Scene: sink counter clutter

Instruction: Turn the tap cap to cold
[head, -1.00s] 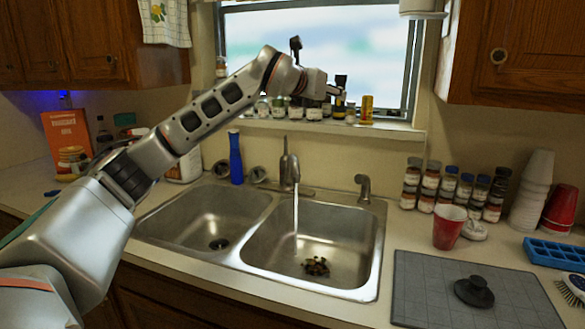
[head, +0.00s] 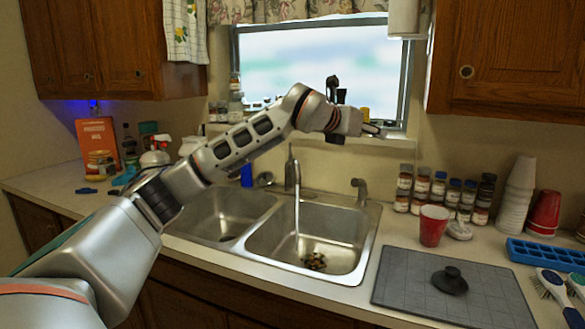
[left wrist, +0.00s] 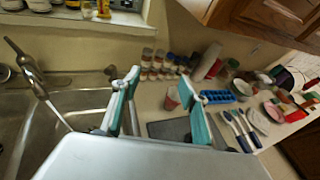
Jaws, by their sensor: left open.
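The metal tap (head: 290,174) stands behind the double sink, with its cap at the top of its body. Water runs from its spout into the right basin (head: 322,222). The tap also shows at the left of the left wrist view (left wrist: 28,68). Which way the cap is turned cannot be told. My left gripper (head: 376,130) is open and empty, above and to the right of the tap, in front of the window sill. Its teal fingers are spread in the left wrist view (left wrist: 160,77). My right gripper is not in view.
A short side fixture (head: 360,190) stands right of the tap. Spice jars (head: 404,188), a red cup (head: 433,226) and a grey mat (head: 410,290) with a black knobbed lid (head: 450,281) are further right. A blue bottle (head: 246,174) stands behind the left basin, under my arm.

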